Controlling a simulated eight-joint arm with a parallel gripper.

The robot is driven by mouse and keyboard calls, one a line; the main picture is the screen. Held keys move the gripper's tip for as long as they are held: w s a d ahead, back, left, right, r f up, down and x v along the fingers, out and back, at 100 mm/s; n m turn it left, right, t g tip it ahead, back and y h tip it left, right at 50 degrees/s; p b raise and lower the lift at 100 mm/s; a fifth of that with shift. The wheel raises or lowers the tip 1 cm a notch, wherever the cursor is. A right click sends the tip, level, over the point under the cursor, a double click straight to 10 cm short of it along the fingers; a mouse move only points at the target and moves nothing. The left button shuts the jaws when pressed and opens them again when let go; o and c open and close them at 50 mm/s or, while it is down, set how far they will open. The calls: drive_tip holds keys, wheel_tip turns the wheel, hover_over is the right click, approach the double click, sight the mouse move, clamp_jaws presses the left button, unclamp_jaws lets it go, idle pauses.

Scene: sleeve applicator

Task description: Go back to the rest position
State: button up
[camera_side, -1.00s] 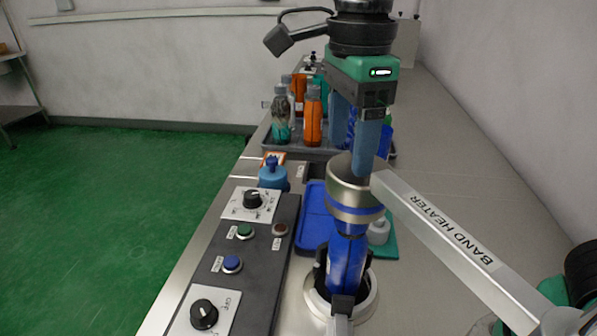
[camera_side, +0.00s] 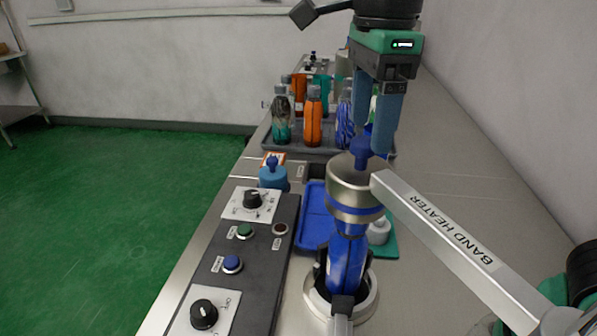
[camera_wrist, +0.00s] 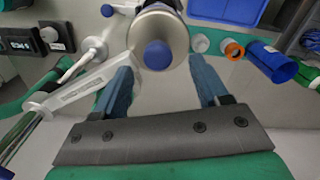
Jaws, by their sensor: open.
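My gripper (camera_side: 377,122) is open and empty above the band heater. Its two blue fingers also show in the wrist view (camera_wrist: 166,85), spread apart with nothing between them. The band heater (camera_side: 352,185) is a metal cup-shaped ring with a blue knob (camera_side: 361,152) on top, fixed to an arm labelled BAND HEATER (camera_side: 440,228). It sits over the neck of a blue-wrapped bottle (camera_side: 346,262), which stands upright in a round holder (camera_side: 366,304). In the wrist view the heater's blue knob (camera_wrist: 158,55) lies just ahead of the fingers, not between them.
A control panel (camera_side: 256,275) with knobs and buttons is at the left. A grey tray (camera_side: 303,151) with several bottles stands behind. A blue tray (camera_side: 313,228) and a small white part (camera_side: 379,232) lie near the bottle. The right of the bench is clear.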

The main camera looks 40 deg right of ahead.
drive_tip(key=shift+f, duration=0.85)
drive_tip(key=shift+w+a+f+n, duration=0.15)
drive_tip(key=shift+a+n, duration=0.25)
drive_tip(key=shift+a, duration=0.4)
drive_tip(key=s+a+n, duration=0.3)
drive_tip(key=a+n, duration=0.2)
drive_tip(key=a, duration=0.4)
drive_tip(key=s+a+n, duration=0.3)
drive_tip(key=a+n, duration=0.3)
drive_tip(key=a, duration=0.4)
wheel_tip(320, 180, up, 6)
drive_tip(key=d, duration=0.1)
drive_tip(key=w+d+f+m+y, duration=0.1)
drive_tip(key=w+d+m, duration=0.3)
drive_tip(key=d, duration=0.5)
drive_tip(key=w+d+f+m+y, duration=0.1)
drive_tip(key=w+d+f+m, duration=0.1)
drive_tip(key=w+d+m, duration=0.3)
drive_tip(key=shift+w+d+t+y, duration=0.3)
drive_tip(key=shift+w+d, duration=0.8)
drive_tip(key=shift+d, duration=1.2)
